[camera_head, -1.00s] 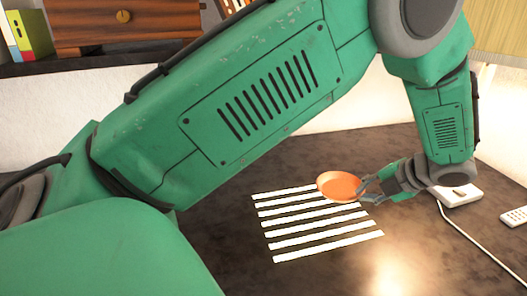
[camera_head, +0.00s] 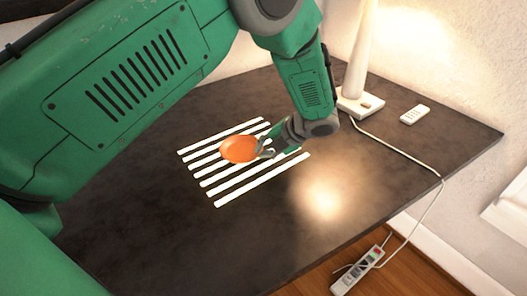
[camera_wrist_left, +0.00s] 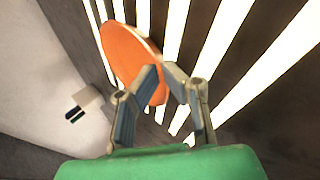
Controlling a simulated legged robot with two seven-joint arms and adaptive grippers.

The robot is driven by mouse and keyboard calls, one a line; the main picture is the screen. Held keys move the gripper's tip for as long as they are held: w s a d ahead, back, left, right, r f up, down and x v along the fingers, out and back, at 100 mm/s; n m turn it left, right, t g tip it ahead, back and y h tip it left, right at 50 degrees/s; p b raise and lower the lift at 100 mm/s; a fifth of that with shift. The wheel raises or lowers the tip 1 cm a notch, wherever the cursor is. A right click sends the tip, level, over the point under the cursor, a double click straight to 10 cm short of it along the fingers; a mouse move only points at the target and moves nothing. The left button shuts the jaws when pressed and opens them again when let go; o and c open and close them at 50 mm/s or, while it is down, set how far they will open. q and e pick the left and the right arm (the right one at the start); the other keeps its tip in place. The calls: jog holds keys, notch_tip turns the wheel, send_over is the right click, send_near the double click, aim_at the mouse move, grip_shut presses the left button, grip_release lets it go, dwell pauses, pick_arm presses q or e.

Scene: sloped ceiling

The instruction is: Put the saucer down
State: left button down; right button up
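The orange saucer (camera_head: 239,150) is over the white striped rack or mat (camera_head: 262,180) on the dark table, near its middle. My left gripper (camera_head: 266,148) is shut on the saucer's near edge. In the left wrist view the saucer (camera_wrist_left: 128,52) shows as a tilted disc with its edge between the two fingers (camera_wrist_left: 160,78), the white stripes behind it. Whether the saucer touches the stripes or hangs just above them I cannot tell. My right gripper is not in view.
A white lamp (camera_head: 361,60) stands on the table behind my left forearm, with a white remote (camera_head: 415,114) to its right. A cord runs over the table edge to a power strip (camera_head: 362,272) on the floor. The front and right of the dark table (camera_head: 410,165) are clear.

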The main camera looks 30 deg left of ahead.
pick_arm(q)
jog(key=shift+d+f, duration=0.1)
jog(key=shift+d, duration=0.15)
jog(key=c, duration=1.7)
grip_release()
jog(key=shift+d, duration=0.2)
jog(key=shift+a, duration=0.1)
jog(key=shift+a, duration=0.1)
jog(key=shift+r, duration=0.35)
jog(key=p+v, duration=0.1)
jog(key=v, duration=1)
jog(key=shift+d+r, duration=0.2)
jog(key=shift+d, duration=0.1)
